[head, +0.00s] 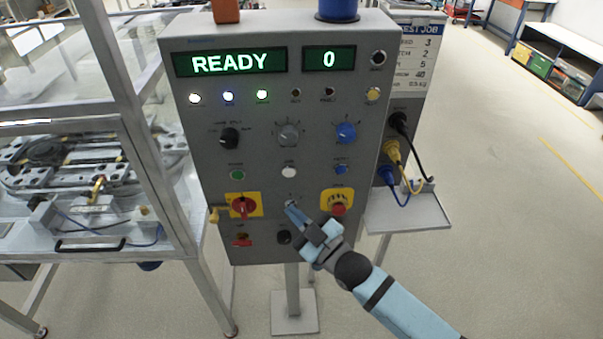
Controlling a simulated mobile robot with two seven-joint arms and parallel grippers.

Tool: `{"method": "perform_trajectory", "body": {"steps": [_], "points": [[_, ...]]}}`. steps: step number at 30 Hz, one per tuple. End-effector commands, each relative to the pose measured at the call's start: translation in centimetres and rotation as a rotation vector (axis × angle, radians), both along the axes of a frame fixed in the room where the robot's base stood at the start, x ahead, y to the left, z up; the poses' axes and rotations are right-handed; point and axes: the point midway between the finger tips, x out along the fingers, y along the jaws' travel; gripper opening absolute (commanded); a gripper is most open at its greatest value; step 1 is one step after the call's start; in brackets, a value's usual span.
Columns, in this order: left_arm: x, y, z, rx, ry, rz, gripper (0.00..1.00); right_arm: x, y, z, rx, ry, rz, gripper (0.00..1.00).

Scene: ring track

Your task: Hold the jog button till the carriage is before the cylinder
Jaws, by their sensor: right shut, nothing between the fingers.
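The grey control panel (265,110) stands upright in the middle. A white button (289,172) sits between a green and a blue one; its small label, perhaps the jog label, is hard to read. My right gripper (291,208) is shut and empty, its tips at a small light control (291,202) below the white button; I cannot tell if they touch. The ring track (60,150) lies inside the clear-walled cell at left. A yellow part (98,186) shows at its front; which parts are the carriage and the cylinder I cannot tell. My left gripper is out of view.
The display (230,62) reads READY and the one beside it 0. Cables plug into the panel's right side above a small shelf (410,212).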

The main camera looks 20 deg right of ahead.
Motion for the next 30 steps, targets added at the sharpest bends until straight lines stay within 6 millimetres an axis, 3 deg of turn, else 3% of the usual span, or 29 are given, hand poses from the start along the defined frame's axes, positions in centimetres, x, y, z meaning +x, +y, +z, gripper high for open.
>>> {"method": "perform_trajectory", "body": {"steps": [14, 30], "points": [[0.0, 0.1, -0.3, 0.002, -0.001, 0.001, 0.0, 0.5, -0.1, -0.1, -0.001, -0.001, 0.0, 0.0], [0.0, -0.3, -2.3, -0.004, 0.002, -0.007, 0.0, 7.0, -2.0, -0.1, -0.001, -0.001, 0.0, 0.0]]}}
